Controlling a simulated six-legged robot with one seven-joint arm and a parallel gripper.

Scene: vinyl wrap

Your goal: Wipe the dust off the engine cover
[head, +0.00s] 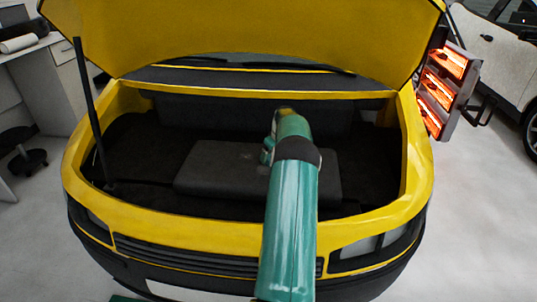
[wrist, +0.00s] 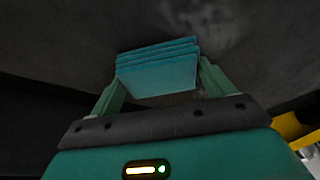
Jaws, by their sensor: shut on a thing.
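The engine cover (head: 225,176) is a flat dark grey block in the middle of the open engine bay of a yellow car. In the wrist view its dark surface (wrist: 245,55) fills the upper part, with a pale dusty smudge (wrist: 192,15) beyond the cloth. My gripper (wrist: 158,82) is shut on a folded teal cloth (wrist: 157,72), held between its two green fingers. The cloth is at or close to the dark surface; I cannot tell if it touches. In the head view my arm reaches over the front edge into the bay and hides the cloth and part of the cover.
The raised yellow hood (head: 240,40) hangs above the bay, with a black prop rod (head: 88,110) at the left. The yellow front rim (head: 190,225) lies under my arm. A glowing heat lamp (head: 442,90) stands at the right. A desk and stool (head: 25,150) are at the left.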

